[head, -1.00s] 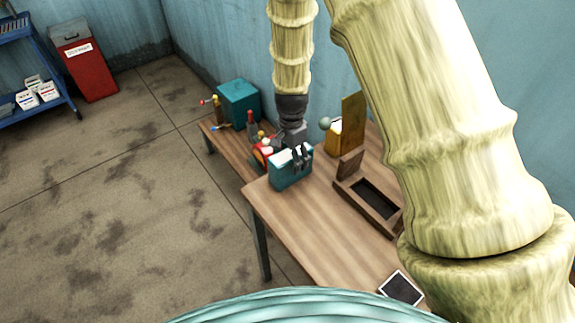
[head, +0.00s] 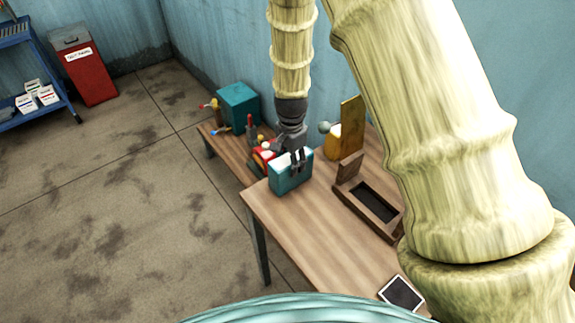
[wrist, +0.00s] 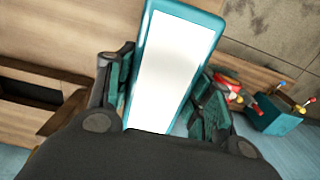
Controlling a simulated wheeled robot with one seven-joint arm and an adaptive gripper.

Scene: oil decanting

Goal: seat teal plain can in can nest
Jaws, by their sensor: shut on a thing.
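The teal can (head: 289,181), a box shape with a white top, is at the left end of the wooden table. In the wrist view the can (wrist: 207,20) stands between the two fingers, its pale top facing the camera. My gripper (head: 297,163) is shut on it from above. Its fingers also show in the wrist view (wrist: 163,100). I cannot tell whether the can's base touches the table. The can nest (head: 347,196), a brown wooden frame with a dark recess and a raised back block, is to the right of the can; the recess looks empty.
A yellow can-like object (head: 333,147) and an upright ochre panel (head: 350,125) stand behind the nest. A lower bench (head: 222,145) at the left holds a teal box (head: 238,106) and red-topped items. A dark tablet (head: 402,293) lies near the front. The table between is clear.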

